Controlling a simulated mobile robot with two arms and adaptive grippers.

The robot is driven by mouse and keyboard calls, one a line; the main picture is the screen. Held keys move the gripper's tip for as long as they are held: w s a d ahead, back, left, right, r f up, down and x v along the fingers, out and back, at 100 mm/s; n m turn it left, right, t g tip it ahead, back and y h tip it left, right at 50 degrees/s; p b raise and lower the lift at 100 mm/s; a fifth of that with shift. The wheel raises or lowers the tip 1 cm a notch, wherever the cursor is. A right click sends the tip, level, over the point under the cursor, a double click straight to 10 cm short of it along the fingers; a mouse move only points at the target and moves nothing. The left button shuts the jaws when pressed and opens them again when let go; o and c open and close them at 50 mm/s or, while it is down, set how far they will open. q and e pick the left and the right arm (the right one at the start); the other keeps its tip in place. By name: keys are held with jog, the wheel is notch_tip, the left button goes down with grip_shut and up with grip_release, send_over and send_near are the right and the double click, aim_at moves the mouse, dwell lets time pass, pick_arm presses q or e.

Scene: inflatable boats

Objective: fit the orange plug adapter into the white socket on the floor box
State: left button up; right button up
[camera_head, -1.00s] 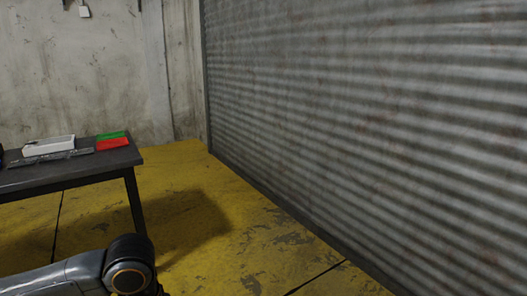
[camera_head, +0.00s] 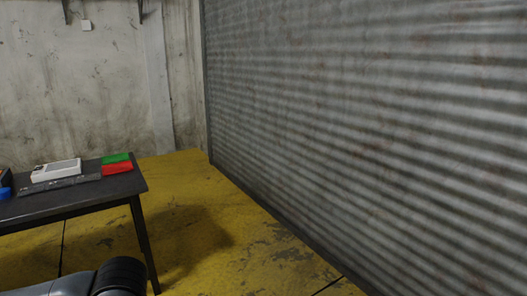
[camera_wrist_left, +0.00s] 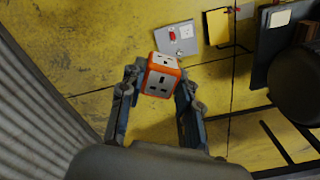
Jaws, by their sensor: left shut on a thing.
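In the left wrist view my left gripper (camera_wrist_left: 160,88) is shut on the orange plug adapter (camera_wrist_left: 163,66), a cube with an orange frame and pale faces with dark slots. The adapter is held between the two fingertips. Beyond it, on the yellow floor, is the grey floor box (camera_wrist_left: 180,46) with a red part and a small pale socket (camera_wrist_left: 186,31) on its top. The adapter appears just short of the box in the picture; I cannot tell the height between them. The head view shows only part of my left arm, at the bottom left. My right gripper is not in view.
A dark table (camera_head: 125,184) stands at the left with a white device (camera_head: 57,170), a green item (camera_head: 116,158) and a red item (camera_head: 117,169). A corrugated shutter (camera_head: 360,130) closes off the right. A yellow panel (camera_wrist_left: 217,28) lies beside the floor box.

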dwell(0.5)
pick_arm(q)
jog(key=w+d+r+m, duration=0.4)
jog(key=d+r+m, duration=0.4)
jog(key=d, duration=0.5)
notch_tip(320, 180, up, 2)
jog(key=w+d+f+m, duration=0.4)
jog(key=f, duration=0.1)
jog(key=shift+m, duration=0.3)
jog(key=s+a+r+n, duration=0.6)
jog(key=a+r+n, duration=0.2)
jog(key=r, duration=0.2)
dwell(0.4)
